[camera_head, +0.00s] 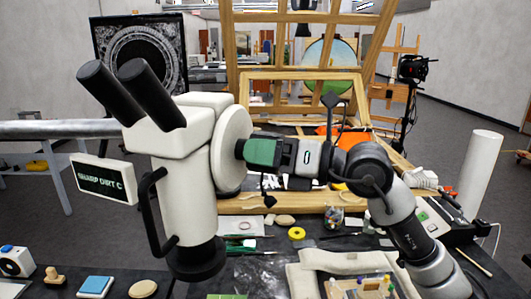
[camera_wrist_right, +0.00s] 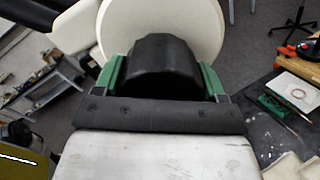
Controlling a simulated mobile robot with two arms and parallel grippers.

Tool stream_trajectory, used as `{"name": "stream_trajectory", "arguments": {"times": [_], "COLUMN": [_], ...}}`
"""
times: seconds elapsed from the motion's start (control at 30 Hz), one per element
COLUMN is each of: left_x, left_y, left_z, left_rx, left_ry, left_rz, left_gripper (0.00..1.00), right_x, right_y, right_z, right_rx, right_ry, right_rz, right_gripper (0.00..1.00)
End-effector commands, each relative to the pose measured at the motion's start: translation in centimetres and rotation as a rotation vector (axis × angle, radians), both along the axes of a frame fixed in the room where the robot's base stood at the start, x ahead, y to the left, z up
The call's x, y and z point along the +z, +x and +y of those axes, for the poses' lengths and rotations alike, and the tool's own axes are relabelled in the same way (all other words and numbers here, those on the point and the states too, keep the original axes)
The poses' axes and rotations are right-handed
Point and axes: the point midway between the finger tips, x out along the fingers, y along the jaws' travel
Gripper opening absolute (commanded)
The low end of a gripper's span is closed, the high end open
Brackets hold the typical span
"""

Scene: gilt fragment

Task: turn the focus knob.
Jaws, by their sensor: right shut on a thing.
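A white stereo microscope (camera_head: 178,165) with two black eyepieces hangs over the table in the head view. A round white disc (camera_head: 231,150) is on its right side, and the black focus knob (camera_head: 239,150) sticks out from it. In the right wrist view the knob (camera_wrist_right: 162,65) lies between the two green fingers of my right gripper (camera_wrist_right: 160,80). My right gripper (camera_head: 250,151) comes in from the right in the head view and is shut on the knob, hiding most of it there. My left gripper is not in view.
A small sign (camera_head: 103,180) hangs left of the microscope, and a black curved handle (camera_head: 152,215) is on its front. A wooden frame (camera_head: 300,90) stands behind. A white roll (camera_head: 480,175) stands at right. Small tools and pads cover the dark table below.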

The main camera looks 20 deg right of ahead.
Motion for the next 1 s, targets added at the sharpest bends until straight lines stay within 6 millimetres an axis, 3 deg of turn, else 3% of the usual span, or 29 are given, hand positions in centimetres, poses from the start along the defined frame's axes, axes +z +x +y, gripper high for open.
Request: {"name": "stream_trajectory", "arguments": {"times": [0.4,0.43,0.57,0.87,1.0], "left_x": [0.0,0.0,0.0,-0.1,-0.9], "left_y": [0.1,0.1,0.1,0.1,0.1], "left_z": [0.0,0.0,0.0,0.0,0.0], "left_rx": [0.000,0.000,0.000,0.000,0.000], "left_ry": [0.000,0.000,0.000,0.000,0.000], "left_rz": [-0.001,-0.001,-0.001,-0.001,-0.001], "left_gripper": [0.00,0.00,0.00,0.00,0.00], "right_x": [0.1,0.1,0.1,0.0,-0.3], "right_y": [0.0,0.0,0.0,-0.1,-0.7], "right_z": [0.0,0.0,0.0,-0.1,-1.2], "right_rx": [-0.001,-0.001,-0.001,-0.001,-0.003], "right_ry": [0.008,0.008,0.007,0.006,0.005], "right_rz": [0.004,0.004,0.005,0.005,0.004], "right_gripper": [0.48,0.74,0.94,0.97,0.97]}}
